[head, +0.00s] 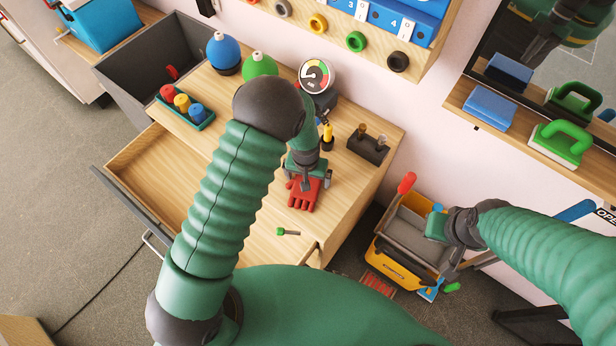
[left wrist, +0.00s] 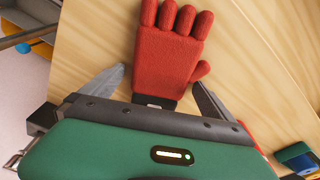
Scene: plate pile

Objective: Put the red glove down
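The red glove (head: 303,196) lies on the wooden cabinet top, its fingers pointing toward the front. In the left wrist view the glove (left wrist: 165,52) lies palm-flat with its dark cuff between the two metal fingers of my left gripper (left wrist: 158,82). The fingers stand apart, with a gap visible beside the cuff on the left. In the head view my left gripper (head: 305,180) is right over the cuff end.
A small green-handled item (head: 288,232) lies in front of the glove. A wooden drawer (head: 150,180) is open at left.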

